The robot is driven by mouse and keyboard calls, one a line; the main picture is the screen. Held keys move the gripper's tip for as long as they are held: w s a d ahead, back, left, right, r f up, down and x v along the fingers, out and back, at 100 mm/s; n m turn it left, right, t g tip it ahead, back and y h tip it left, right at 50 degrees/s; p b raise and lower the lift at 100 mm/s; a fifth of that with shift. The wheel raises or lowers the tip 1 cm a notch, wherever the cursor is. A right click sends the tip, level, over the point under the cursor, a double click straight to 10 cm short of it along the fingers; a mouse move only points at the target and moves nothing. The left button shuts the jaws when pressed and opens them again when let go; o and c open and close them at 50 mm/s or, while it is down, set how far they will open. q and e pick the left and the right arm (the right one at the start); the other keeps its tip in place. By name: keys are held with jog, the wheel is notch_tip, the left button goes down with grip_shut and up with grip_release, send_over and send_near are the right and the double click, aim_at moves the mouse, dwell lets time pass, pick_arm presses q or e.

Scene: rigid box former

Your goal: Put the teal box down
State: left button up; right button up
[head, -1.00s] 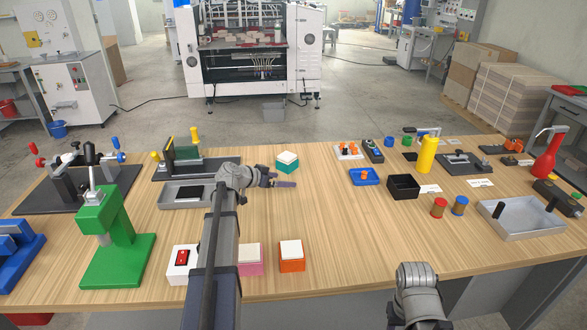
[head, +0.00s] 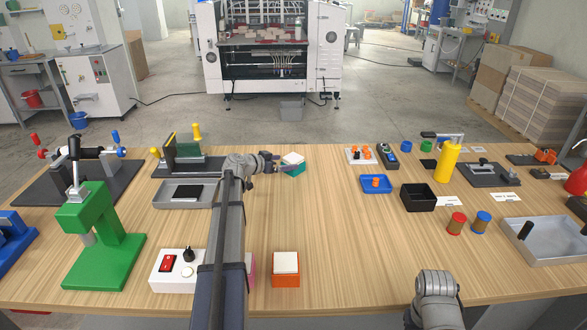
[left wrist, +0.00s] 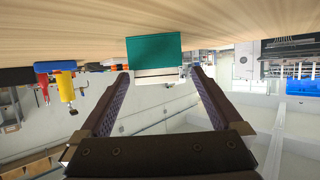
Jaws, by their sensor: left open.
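The teal box (head: 293,169), with a white top, stands on the wooden table in the middle of the far half. My left gripper (head: 281,164) is right at it, coming in from its left side. In the left wrist view, which shows the table at the top, the teal box (left wrist: 153,49) is straight ahead, lined up between the tips of my open left gripper (left wrist: 160,76). I cannot tell whether the tips are beside the box or just short of it. My right gripper is not in view; only part of my right arm shows at lower right.
An orange box (head: 286,268) with a white top stands near the front edge; a pink box (head: 251,268) is mostly hidden behind my left arm. A grey tray (head: 165,197) lies left of my gripper. A blue tray (head: 376,185) and black bin (head: 418,199) stand right. The middle table is clear.

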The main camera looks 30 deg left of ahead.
aim_at(293, 161)
pick_arm(q)
jog(key=x, duration=0.1)
jog(key=b+x, duration=0.1)
jog(key=x, duration=0.3)
jog(key=shift+w+d+r, duration=0.15)
jog(key=shift+d+r, duration=0.1)
jog(key=shift+d, duration=0.05)
jog(key=c, duration=1.5)
notch_tip(293, 161, up, 11)
jog(key=p, duration=1.1)
jog(key=shift+r, duration=0.2)
